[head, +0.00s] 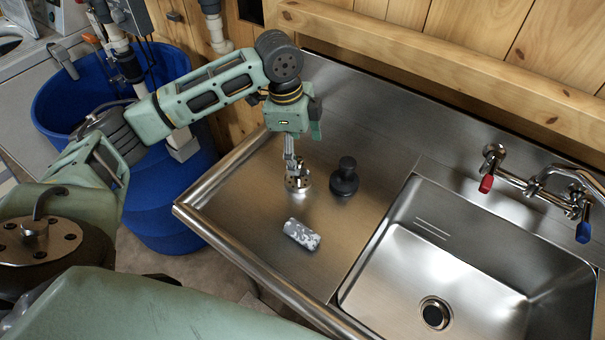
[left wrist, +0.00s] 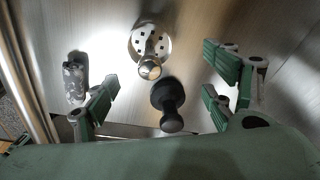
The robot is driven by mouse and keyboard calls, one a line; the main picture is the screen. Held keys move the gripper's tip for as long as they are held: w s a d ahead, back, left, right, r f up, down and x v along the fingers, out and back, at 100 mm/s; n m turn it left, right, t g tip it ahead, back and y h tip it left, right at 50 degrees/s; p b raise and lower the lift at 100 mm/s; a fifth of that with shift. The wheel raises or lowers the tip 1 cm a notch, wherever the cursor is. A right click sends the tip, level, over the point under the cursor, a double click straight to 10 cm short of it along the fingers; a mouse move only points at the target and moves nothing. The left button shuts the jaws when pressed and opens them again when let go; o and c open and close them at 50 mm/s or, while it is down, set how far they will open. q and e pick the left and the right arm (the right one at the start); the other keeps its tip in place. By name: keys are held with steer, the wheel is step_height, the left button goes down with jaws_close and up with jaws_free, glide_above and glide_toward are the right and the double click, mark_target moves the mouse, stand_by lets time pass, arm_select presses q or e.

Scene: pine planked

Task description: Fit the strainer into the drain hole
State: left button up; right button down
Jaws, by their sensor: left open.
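The strainer (head: 298,184) is a shiny metal basket with a knob, standing on the steel drainboard. The drain hole (head: 435,313) is a dark round opening with a metal ring in the sink floor, to the right. My left gripper (head: 293,152) is above the strainer, pointing down. In the left wrist view its green-padded fingers (left wrist: 160,77) are spread wide with nothing between them gripped. My right gripper is not in view.
A black knobbed stopper (head: 344,178) stands close right of the strainer. A grey-white mottled cylinder (head: 301,234) lies nearer the front edge. The sink basin (head: 480,245) has taps (head: 535,190) behind it. A blue barrel (head: 165,205) stands left of the counter.

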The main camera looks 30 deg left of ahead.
mark_target(298, 178)
arm_select(q)
steer(key=shift+s+a+f, duration=0.15)
steer(key=shift+s, duration=0.05)
steer(key=shift+f+g, duration=0.25)
steer(key=shift+g, duration=0.05)
steer(key=f, duration=0.2)
steer(key=f+p, duration=0.1)
steer(key=f, duration=0.1)
steer(key=s+f, duration=0.1)
steer(key=f, duration=0.1)
steer(key=shift+f+p, duration=0.1)
steer(key=shift+p, duration=0.2)
steer(key=shift+f, duration=0.4)
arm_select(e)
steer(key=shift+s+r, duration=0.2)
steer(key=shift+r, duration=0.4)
arm_select(q)
steer(key=shift+c, duration=0.3)
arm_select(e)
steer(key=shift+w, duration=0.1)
